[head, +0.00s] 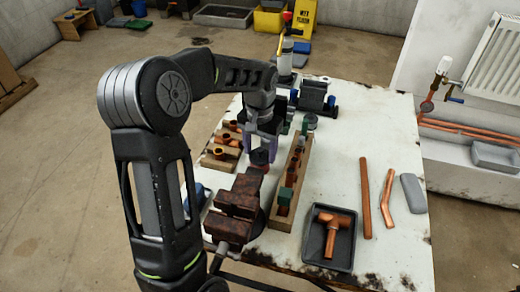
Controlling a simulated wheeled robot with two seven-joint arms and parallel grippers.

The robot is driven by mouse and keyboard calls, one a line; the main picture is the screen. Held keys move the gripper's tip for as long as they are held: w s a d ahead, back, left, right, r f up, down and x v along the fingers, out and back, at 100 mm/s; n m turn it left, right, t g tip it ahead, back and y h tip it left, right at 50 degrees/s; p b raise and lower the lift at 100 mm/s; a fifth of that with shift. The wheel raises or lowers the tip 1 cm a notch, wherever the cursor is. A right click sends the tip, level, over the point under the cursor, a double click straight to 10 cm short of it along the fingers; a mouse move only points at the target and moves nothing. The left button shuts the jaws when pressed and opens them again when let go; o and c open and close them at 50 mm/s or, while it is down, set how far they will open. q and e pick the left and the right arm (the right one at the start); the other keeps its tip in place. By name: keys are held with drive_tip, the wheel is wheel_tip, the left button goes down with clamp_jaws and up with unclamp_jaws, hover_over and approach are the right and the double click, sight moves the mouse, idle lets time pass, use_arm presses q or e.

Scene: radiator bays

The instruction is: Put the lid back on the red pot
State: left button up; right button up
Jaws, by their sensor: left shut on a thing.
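My left gripper (262,147) points down over the white workbench, beyond the vise. It is shut on a small dark round piece (259,157), which looks like the lid. A bit of red (264,168) shows directly below that piece and looks like the red pot. The fingers and the vise hide most of it. I cannot tell whether the lid touches the pot or is just above it. My right gripper is not in view.
A rusty vise (235,208) stands just nearer. A wooden rack with copper fittings (280,216) is close on the right. A black tray (345,257) holds a copper tee. Copper pipes (366,198) lie farther right. Bare bench (345,135) lies beyond them.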

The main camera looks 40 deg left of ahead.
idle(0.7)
use_arm(q)
drive_tip(key=o, duration=1.8)
drive_tip(key=shift+o, duration=0.2)
drive_tip(key=shift+r, duration=0.1)
drive_tip(key=shift+r+p, duration=2.65)
drive_tip(key=shift+r, duration=0.75)
clamp_jaws()
